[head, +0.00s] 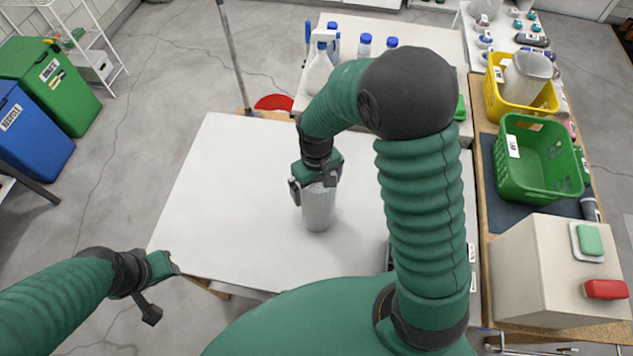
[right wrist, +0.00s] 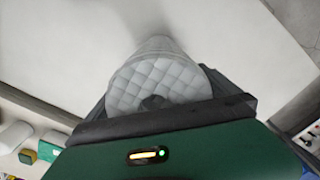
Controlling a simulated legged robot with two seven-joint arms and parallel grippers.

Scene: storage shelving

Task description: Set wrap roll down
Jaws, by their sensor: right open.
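The wrap roll (head: 318,208) is a pale grey-white cylinder with a quilted pattern. It stands upright on the white table (head: 230,190), near the middle. My right gripper (head: 314,184) is over its top end, pointing down, with its jaws open on either side of the roll. The right wrist view shows the quilted roll (right wrist: 155,82) between the spread fingers; whether they touch it is unclear. My left gripper (head: 160,289) is open and empty at the table's front left corner.
Spray and blue-capped bottles (head: 364,46) stand on a surface behind the table. At right are a green basket (head: 540,190), a yellow basket (head: 495,100) and a beige box (head: 520,265). Green and blue bins stand far left. The table's left half is clear.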

